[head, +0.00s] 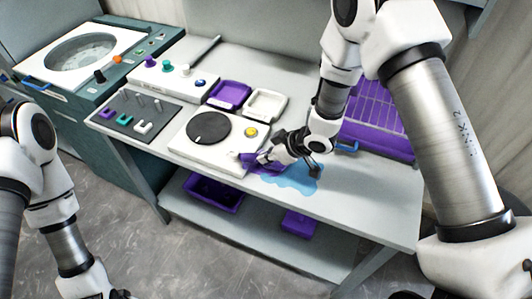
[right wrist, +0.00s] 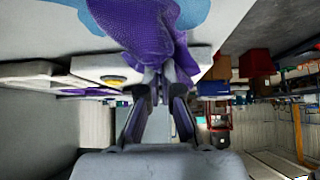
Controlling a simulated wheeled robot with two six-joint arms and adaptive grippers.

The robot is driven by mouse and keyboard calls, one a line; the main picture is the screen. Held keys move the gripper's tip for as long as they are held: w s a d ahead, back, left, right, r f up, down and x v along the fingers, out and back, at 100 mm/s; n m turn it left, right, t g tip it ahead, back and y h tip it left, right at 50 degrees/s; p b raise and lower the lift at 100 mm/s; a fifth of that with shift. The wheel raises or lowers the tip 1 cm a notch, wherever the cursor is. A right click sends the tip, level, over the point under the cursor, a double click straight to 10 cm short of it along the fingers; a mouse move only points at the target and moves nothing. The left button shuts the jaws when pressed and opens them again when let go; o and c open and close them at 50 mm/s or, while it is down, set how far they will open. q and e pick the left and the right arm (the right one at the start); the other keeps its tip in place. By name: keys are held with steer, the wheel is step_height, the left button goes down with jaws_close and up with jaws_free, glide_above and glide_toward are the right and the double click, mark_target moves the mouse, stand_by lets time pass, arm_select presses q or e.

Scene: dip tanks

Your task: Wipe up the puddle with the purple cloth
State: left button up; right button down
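The purple cloth (head: 247,161) is bunched at the tips of my right gripper (head: 267,157), beside the white turntable unit. In the right wrist view the cloth (right wrist: 140,28) hangs out from between the fingertips of my right gripper (right wrist: 160,78), which are closed on it. The blue puddle (head: 296,180) lies on the grey bench top just right of the cloth, partly under my right wrist. Parts of the puddle (right wrist: 196,12) also show beside the cloth in the right wrist view. My left arm is at the lower left; its gripper is out of the picture.
The white turntable unit (head: 183,146) stands close left of the cloth. A purple tray (head: 229,94) and a white tray (head: 266,104) sit behind. A purple rack (head: 376,125) stands at the back right. The bench top right of the puddle is clear to the front edge.

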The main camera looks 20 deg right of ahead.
steer(key=shift+f, duration=0.4)
arm_select(q)
steer(key=shift+f, duration=0.25)
arm_select(e)
steer(key=shift+r, duration=0.1)
steer(key=shift+c, duration=1.6)
jaws_free()
arm_select(q)
steer(key=shift+f, duration=0.1)
